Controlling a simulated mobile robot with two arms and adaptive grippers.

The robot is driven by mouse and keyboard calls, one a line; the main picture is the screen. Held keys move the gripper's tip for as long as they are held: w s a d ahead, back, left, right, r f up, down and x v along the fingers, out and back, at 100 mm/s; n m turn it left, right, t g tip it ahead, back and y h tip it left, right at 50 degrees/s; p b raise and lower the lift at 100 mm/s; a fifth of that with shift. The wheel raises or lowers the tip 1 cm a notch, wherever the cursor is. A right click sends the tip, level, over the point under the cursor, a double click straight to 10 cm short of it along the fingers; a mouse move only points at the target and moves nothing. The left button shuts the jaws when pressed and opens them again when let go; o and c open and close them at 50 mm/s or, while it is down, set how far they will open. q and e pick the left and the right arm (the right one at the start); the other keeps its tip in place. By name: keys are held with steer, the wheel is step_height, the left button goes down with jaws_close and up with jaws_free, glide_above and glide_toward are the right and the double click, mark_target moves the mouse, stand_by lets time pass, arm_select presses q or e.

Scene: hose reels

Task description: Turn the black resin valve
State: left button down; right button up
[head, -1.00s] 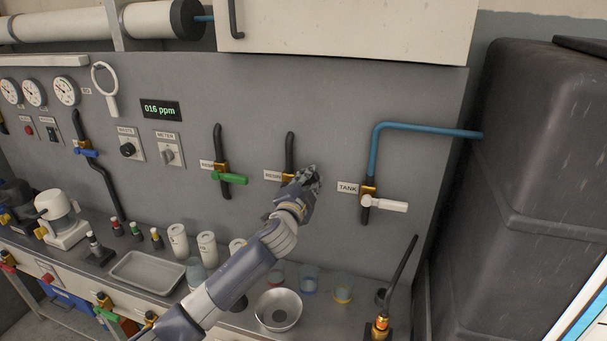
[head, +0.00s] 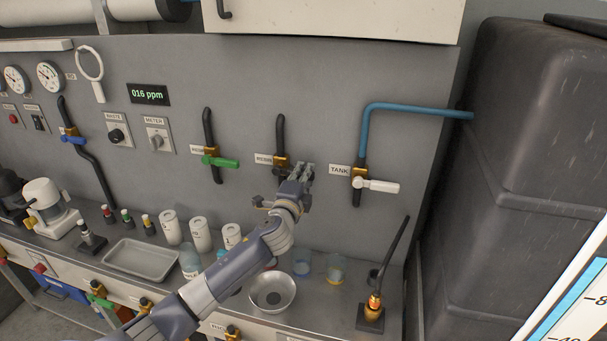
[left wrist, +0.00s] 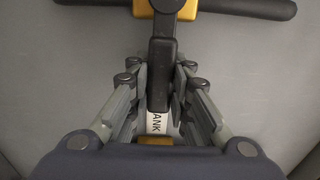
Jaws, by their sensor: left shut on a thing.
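The black resin valve has a brass body (head: 281,161) on a black vertical pipe, beside a label, between the green-handled valve and the tank valve in the head view. Its black handle (left wrist: 162,62) shows in the left wrist view, standing square to the pipe. My left gripper (head: 300,176) is at this valve and covers most of the handle in the head view. In the left wrist view its fingers (left wrist: 160,88) are on both sides of the handle, shut on it. My right gripper is not in view.
A green-handled valve (head: 220,162) is to the left and a white-handled tank valve (head: 376,185) to the right. A display (head: 149,95) reads 016 ppm. Below, the counter holds a tray (head: 142,259), white bottles, cups and a metal bowl (head: 272,291). A dark tank (head: 530,180) stands at right.

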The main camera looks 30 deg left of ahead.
arm_select(q)
steer(key=shift+f, duration=0.1)
steer(key=c, duration=1.4)
jaws_free()
steer(key=shift+c, duration=0.2)
steer(key=shift+s, duration=0.1)
steer(key=v, duration=1.1)
steer(key=shift+s+d, duration=0.2)
steer(key=shift+s, duration=0.2)
